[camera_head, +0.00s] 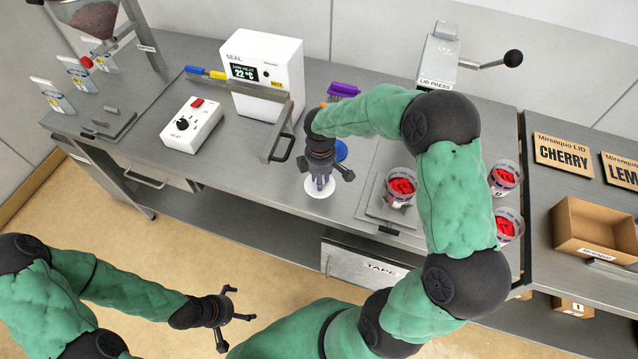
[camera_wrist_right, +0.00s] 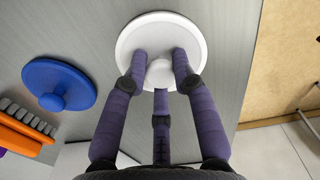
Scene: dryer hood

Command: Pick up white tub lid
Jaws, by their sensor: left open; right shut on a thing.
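The white tub lid (camera_wrist_right: 160,30) is a round disc with a central knob, lying on the grey bench top near its front edge. In the head view the white lid (camera_head: 320,193) shows below my right gripper (camera_head: 320,180). The fingers of my right gripper (camera_wrist_right: 160,72) close around the knob in the right wrist view. The lid looks flat on the bench; I cannot tell any gap under it. My left gripper (camera_head: 226,319) is open and empty over the floor, in front of the bench.
A blue lid (camera_wrist_right: 60,85) lies beside the white one, with an orange brush (camera_wrist_right: 20,138) near it. The seal machine (camera_head: 264,75) stands to the left. Tubs with red contents (camera_head: 400,187) stand to the right. The lid press (camera_head: 438,55) is behind.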

